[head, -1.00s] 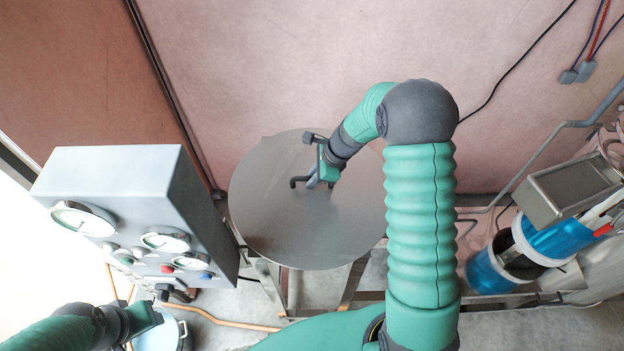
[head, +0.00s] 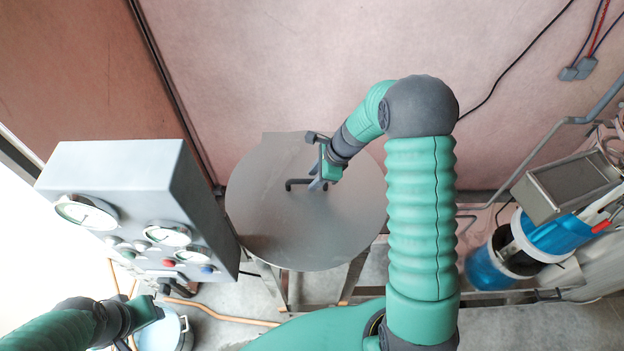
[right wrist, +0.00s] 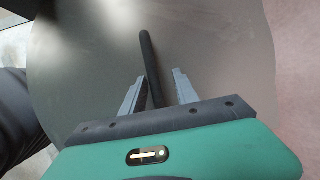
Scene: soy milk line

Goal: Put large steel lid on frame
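The large steel lid (head: 285,235) is a round grey disc above the metal frame (head: 357,277), whose legs show below it; I cannot tell exactly how well it is seated. A dark bar handle (head: 293,183) stands on the lid, and it also shows in the right wrist view (right wrist: 148,60). My right gripper (head: 316,184) is at the handle. In the right wrist view, its two fingers (right wrist: 157,76) stand apart on either side of the handle, with gaps visible. My left gripper (head: 150,312) is low at the left, its fingertips not clearly shown.
A grey control box (head: 110,190) with gauges and buttons stands left of the lid. A metal pot (head: 172,335) is below my left gripper. Blue containers (head: 490,268) and a steel tray (head: 567,183) are at the right. A pink wall (head: 290,60) is behind the lid.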

